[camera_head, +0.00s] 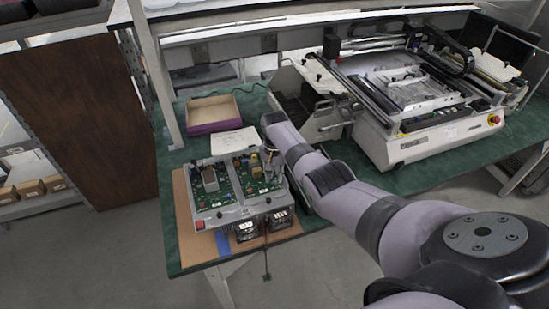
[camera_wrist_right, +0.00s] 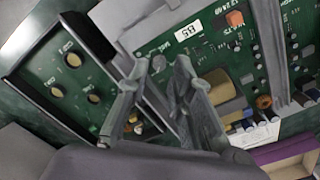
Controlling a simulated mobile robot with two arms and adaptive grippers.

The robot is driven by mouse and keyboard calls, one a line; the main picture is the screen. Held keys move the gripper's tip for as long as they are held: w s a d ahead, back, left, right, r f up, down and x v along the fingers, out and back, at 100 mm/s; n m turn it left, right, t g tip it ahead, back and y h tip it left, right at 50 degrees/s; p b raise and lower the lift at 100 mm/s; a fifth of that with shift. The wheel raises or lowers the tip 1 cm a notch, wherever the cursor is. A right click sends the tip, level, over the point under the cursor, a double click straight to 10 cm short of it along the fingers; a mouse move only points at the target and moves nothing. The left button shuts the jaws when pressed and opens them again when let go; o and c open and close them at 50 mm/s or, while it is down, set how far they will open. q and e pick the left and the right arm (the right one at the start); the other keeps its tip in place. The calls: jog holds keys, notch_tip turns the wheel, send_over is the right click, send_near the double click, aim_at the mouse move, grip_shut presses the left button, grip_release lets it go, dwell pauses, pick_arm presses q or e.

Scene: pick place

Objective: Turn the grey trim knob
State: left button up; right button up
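The circuit board unit (camera_head: 252,207) lies on the bench in the head view, with green boards in a grey frame. My right gripper (camera_head: 270,158) is at the board's far right edge and is small there. In the right wrist view its two fingers (camera_wrist_right: 162,70) are spread apart over the green board (camera_wrist_right: 205,48). A small grey round piece (camera_wrist_right: 158,62), perhaps the grey trim knob, shows between the fingertips; I cannot tell whether they touch it. My left gripper is not in view.
A purple-sided open box (camera_head: 212,127) and a white sheet (camera_head: 233,141) lie behind the board. A large white machine (camera_head: 430,142) stands to the right on the green bench. Black fan-like parts (camera_head: 246,230) sit at the board's front.

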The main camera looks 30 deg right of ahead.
aim_at(275, 182)
notch_tip(275, 182, up, 10)
dwell(0.4)
dwell(0.4)
